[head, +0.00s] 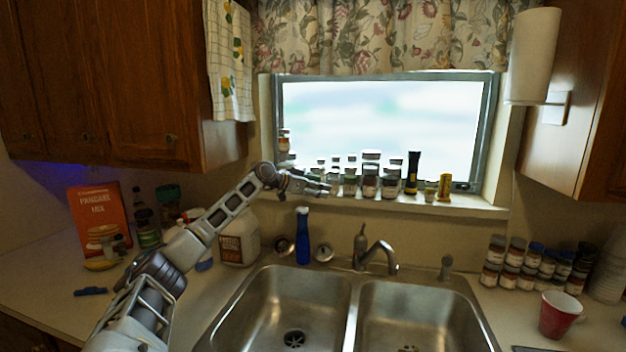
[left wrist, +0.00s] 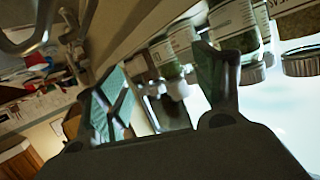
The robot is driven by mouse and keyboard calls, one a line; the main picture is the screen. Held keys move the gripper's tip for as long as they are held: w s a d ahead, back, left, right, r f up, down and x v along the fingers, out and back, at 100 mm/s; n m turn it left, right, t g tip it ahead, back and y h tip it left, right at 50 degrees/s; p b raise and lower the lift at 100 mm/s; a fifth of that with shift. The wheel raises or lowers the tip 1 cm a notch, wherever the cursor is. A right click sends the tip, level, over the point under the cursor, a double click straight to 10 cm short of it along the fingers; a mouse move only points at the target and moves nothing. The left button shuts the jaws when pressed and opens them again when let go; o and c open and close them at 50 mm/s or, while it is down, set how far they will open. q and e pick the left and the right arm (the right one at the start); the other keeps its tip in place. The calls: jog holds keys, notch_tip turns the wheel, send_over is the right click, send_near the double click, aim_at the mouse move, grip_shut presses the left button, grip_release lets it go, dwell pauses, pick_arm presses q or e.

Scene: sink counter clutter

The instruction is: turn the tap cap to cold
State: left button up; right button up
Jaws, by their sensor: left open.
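The tap (head: 378,256) is a metal faucet behind the double sink, its spout curving right and forward. Its cap (head: 360,238), with a short lever pointing up, sits on top of the tap's body. My left gripper (head: 318,188) is open and empty, up and to the left of the cap, in front of the jars on the window sill. It is apart from the tap. In the tilted left wrist view the two fingers of the gripper (left wrist: 160,75) are spread. A curved metal piece at the upper left there looks like the tap (left wrist: 30,42).
Several jars (head: 370,178) line the window sill close to my left gripper. The double sink (head: 352,310) is empty. A red cup (head: 557,316) and spice jars (head: 516,264) stand at the right.

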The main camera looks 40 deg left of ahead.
pick_arm(q)
jog(key=shift+n+t, duration=0.3)
jog(key=shift+t, duration=0.1)
jog(key=shift+s+a+r, duration=0.15)
jog(key=shift+s+r, duration=0.05)
jog(key=shift+r, duration=0.4)
jog(key=shift+s+a+r, duration=0.2)
jog(key=shift+r, duration=0.45)
jog(key=shift+s+a+r, duration=0.15)
jog(key=shift+s+r, duration=0.05)
jog(key=shift+r, duration=0.4)
pick_arm(e)
jog(key=shift+s+d+f, duration=0.1)
jog(key=shift+s+d, duration=0.05)
jog(key=shift+d, duration=0.15)
